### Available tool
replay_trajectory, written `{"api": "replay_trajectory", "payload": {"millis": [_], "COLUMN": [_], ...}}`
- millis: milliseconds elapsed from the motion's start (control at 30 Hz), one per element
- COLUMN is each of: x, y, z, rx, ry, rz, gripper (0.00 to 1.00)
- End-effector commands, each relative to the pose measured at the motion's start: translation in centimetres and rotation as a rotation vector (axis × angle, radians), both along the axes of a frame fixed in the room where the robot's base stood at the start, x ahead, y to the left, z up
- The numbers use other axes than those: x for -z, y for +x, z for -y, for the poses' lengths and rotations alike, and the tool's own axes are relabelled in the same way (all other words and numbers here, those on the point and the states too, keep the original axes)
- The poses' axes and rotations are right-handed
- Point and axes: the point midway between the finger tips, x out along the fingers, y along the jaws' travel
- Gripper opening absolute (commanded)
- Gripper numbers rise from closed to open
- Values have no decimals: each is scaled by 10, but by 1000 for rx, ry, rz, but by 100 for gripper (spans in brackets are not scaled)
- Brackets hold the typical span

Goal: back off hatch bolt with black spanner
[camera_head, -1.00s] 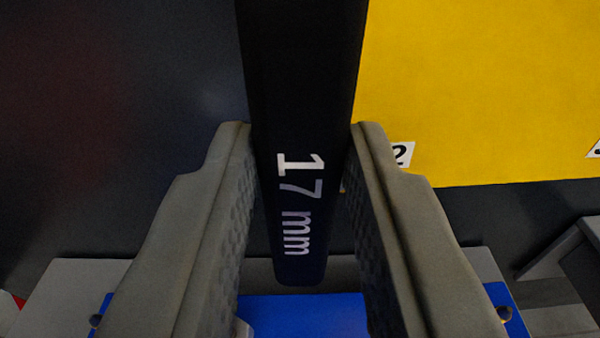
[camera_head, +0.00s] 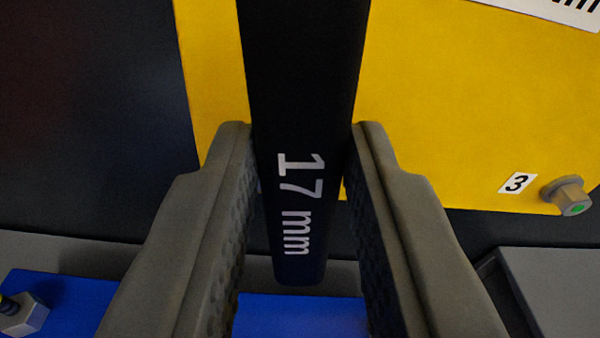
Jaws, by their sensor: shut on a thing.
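The black spanner (camera_head: 302,110) is marked "17 mm" and runs from the top edge down between my fingers. My gripper (camera_head: 302,140) is shut on its handle. The spanner's working end is out of view past the top edge. The yellow hatch panel (camera_head: 450,110) stands behind it. A hex bolt (camera_head: 570,196) with a green dot on its end sits at the panel's lower right, beside a label "3" (camera_head: 517,183). The spanner is apart from this bolt. Any bolt behind the spanner is hidden.
A blue surface (camera_head: 290,315) lies below, with a grey hex-headed part (camera_head: 25,316) at its left. A grey block (camera_head: 560,290) stands at lower right. A dark wall (camera_head: 90,120) fills the left. A white label (camera_head: 555,10) is cut off at the upper right.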

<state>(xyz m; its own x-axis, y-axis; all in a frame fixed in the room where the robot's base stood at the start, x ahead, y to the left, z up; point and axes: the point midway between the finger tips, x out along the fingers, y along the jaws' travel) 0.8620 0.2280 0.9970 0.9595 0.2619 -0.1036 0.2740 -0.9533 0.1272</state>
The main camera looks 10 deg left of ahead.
Motion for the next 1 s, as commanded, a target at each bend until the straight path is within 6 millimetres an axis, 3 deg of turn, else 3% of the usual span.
{"api": "replay_trajectory", "payload": {"millis": [300,700,1000], "x": [-4,-4,-9], "y": [5,5,10], "z": [15,17,30], "rx": [0,0,2], "ry": [-99,-114,-202], "rz": [31,35,60], "gripper": [0,0,0]}}
